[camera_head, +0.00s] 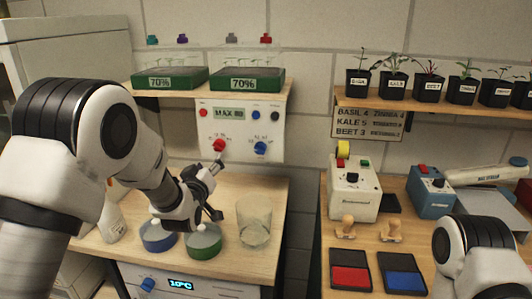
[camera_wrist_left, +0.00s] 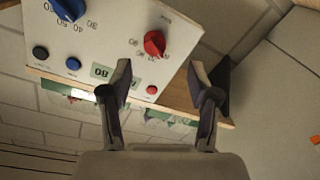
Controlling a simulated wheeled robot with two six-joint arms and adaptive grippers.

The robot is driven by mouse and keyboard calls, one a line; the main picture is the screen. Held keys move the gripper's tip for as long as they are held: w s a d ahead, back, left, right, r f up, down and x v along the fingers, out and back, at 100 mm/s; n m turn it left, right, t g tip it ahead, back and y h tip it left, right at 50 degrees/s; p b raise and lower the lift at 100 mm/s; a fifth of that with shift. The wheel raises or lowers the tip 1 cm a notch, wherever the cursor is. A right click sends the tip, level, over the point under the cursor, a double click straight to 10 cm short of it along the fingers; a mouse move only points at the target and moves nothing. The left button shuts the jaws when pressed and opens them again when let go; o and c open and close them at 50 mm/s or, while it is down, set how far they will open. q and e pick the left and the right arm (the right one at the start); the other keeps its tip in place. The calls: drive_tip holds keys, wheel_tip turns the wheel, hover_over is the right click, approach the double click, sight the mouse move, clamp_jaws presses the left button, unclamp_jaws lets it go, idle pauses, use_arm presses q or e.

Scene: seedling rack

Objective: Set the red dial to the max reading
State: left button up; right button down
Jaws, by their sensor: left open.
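The red dial (camera_head: 219,145) is on the lower left of a white control panel (camera_head: 240,118) on the wall. The panel's small display (camera_head: 230,113) appears to read MAX 80. My left gripper (camera_head: 217,172) is just below and in front of the red dial. In the left wrist view, the panel appears upside down and the red dial (camera_wrist_left: 154,44) is beyond the spread fingertips of my left gripper (camera_wrist_left: 161,70). The dial's pointer position is too small to read. My right gripper is out of view.
A blue dial (camera_head: 261,148) sits right of the red one, also on the panel. A shelf with green trays (camera_head: 258,83) is above the panel.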

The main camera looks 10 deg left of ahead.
sight(217, 149)
use_arm(q)
drive_tip(key=w, duration=0.2)
drive_tip(key=w+p, duration=0.1)
drive_tip(key=w, duration=0.2)
drive_tip(key=w+r+p, duration=0.1)
drive_tip(key=w, duration=0.1)
drive_tip(key=shift+w+d, duration=0.15)
drive_tip(key=shift+w, duration=0.25)
drive_tip(key=shift+w+f, duration=0.1)
drive_tip(key=shift+w, duration=0.2)
drive_tip(key=shift+s, duration=0.1)
drive_tip(key=shift+c, duration=0.7)
drive_tip(key=c, duration=1)
